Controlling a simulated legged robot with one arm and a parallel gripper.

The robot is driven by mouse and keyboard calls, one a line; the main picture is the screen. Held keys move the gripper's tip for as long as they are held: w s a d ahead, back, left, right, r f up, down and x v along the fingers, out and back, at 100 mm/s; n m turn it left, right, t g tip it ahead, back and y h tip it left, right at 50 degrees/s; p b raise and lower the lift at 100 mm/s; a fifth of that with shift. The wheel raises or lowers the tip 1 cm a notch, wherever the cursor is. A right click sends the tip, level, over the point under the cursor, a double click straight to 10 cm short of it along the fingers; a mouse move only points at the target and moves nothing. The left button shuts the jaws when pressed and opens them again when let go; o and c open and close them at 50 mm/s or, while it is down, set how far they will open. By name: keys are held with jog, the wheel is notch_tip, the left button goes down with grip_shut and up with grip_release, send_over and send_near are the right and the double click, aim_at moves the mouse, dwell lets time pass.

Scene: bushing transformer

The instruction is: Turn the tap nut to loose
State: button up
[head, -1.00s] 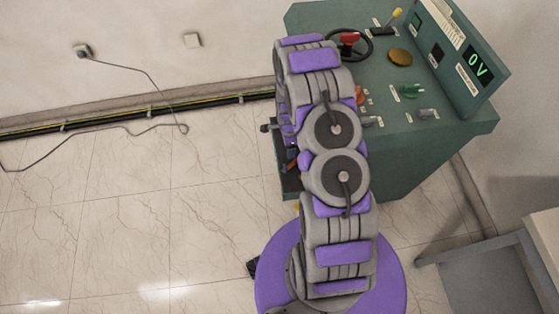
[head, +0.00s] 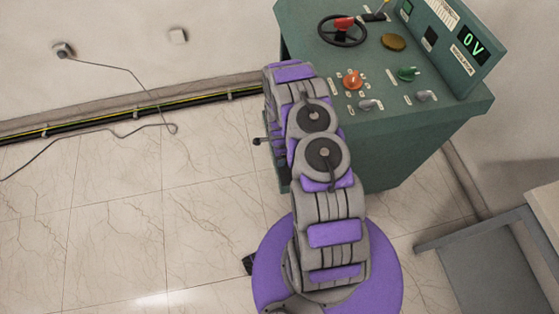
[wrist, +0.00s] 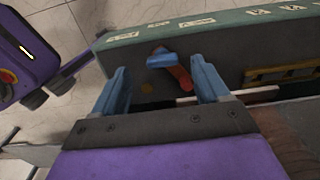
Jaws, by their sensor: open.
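In the wrist view, a small fitting with a blue handle (wrist: 161,60) and a red-orange lever (wrist: 182,77) sits on the dark side face of the green console. I take this to be the tap nut, but cannot tell which part is the nut itself. My gripper (wrist: 160,70) has its two blue fingers spread, one on each side of the fitting, with nothing held. The fingers look apart from it; the depth gap is unclear. In the head view my arm hides the gripper and the fitting.
The green console (head: 440,125) carries a black handwheel (head: 342,30), an orange knob (head: 353,79), a green knob (head: 408,73) and a display (head: 473,45) reading 0 V. A grey table (head: 470,245) stands at the right. A cable (head: 135,74) hangs at the left wall. Floor at left is clear.

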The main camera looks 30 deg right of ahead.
jog(key=f, duration=0.1)
jog(key=d+f, duration=0.1)
jog(key=f, duration=0.1)
jog(key=d+f+b, duration=0.1)
jog(key=shift+f, duration=0.35)
jog(key=shift+a+r, duration=0.1)
jog(key=shift+a, duration=0.65)
jog(key=shift+c, duration=0.5)
jog(key=shift+d, duration=0.6)
jog(key=c, duration=0.6)
jog(key=shift+a, duration=0.1)
jog(key=c, duration=0.3)
jog(key=shift+a, duration=0.15)
jog(key=shift+c, duration=0.3)
